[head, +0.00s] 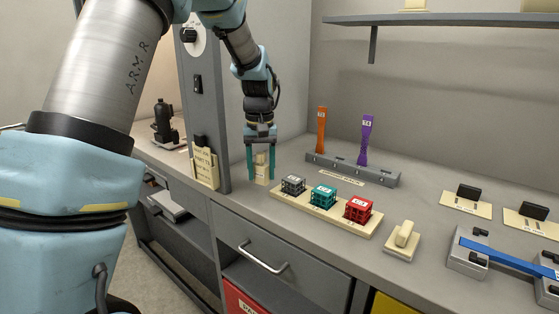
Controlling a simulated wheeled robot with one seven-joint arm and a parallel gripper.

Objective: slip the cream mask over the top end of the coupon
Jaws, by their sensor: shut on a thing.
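My gripper (261,176) points straight down over the counter, left of the middle of the head view. Its two teal fingers are shut on a small cream piece, which I take for the cream mask (262,166). The fingers partly hide it, and I cannot tell whether it touches the counter or anything under it. An orange coupon (321,130) and a purple coupon (366,140) stand upright in a grey rack (345,170) to the right of my gripper. A blue bar (510,257) lies across grey supports at the far right. I cannot tell which coupon is meant.
A cream tray (345,226) with grey, teal and red lattice cubes lies in front of my gripper. A grey post (207,100) with a cream note (206,168) stands close to its left. A cream block on a plate (402,240) and black-handled pieces (468,192) lie to the right.

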